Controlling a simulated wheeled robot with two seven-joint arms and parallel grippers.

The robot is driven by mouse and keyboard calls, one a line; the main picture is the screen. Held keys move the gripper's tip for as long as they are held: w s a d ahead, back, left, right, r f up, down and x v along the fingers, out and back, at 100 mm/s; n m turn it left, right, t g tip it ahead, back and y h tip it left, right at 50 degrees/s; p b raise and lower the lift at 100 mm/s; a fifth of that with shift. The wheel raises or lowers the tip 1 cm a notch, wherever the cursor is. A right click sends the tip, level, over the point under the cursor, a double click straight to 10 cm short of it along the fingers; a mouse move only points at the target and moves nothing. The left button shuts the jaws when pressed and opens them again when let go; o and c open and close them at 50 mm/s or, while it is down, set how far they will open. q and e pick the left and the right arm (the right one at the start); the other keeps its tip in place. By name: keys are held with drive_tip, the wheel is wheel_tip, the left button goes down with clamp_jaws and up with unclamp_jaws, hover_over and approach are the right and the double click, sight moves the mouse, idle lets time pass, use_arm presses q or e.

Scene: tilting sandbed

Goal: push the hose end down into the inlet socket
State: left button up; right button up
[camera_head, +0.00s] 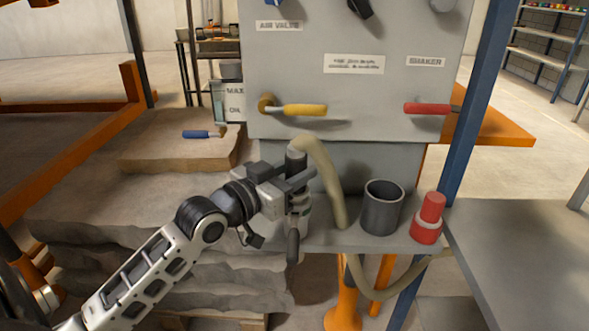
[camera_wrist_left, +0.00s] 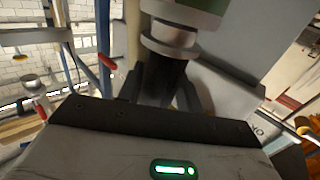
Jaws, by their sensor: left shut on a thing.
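The hose end (camera_head: 296,158) is a dark, upright cylinder with the beige hose (camera_head: 322,170) arching from its top. My left gripper (camera_head: 296,184) is shut around it from the left. The left wrist view shows the dark hose end (camera_wrist_left: 165,82) between the fingers (camera_wrist_left: 160,92), beside a pale metal ring (camera_wrist_left: 170,40). In the head view, a pale metal fitting (camera_head: 298,203) sits just below the fingers, in line with the hose end. I cannot tell whether this is the inlet socket or how deep the hose end sits. My right gripper is not in view.
A dark open cup (camera_head: 381,208) and a red plug-like piece (camera_head: 428,220) stand on the ledge to the right. The grey panel (camera_head: 352,95) behind carries a yellow lever (camera_head: 300,110) and a red lever (camera_head: 428,109). The hose loops below the ledge.

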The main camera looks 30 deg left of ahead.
use_arm(q)
drive_tip(key=shift+f+b, duration=0.4)
drive_tip(key=shift+f, duration=0.2)
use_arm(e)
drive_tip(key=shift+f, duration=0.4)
use_arm(q)
drive_tip(key=o, duration=1.3)
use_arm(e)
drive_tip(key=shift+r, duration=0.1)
use_arm(q)
drive_tip(key=shift+s+a+f, duration=0.1)
drive_tip(key=shift+s+a, duration=0.05)
drive_tip(key=shift+s, duration=0.4)
drive_tip(key=shift+s+a+f, duration=0.1)
drive_tip(key=shift+s, duration=0.45)
drive_tip(key=shift+s+a+r+b, duration=0.15)
drive_tip(key=shift+s+a, duration=0.3)
drive_tip(key=shift+s, duration=1.8)
drive_tip(key=shift+s+a+b, duration=0.15)
drive_tip(key=shift+s+a, duration=0.3)
drive_tip(key=shift+s, duration=1.8)
drive_tip(key=shift+s+a+r+b, duration=0.15)
drive_tip(key=shift+s+a, duration=0.3)
drive_tip(key=shift+s, duration=1.8)
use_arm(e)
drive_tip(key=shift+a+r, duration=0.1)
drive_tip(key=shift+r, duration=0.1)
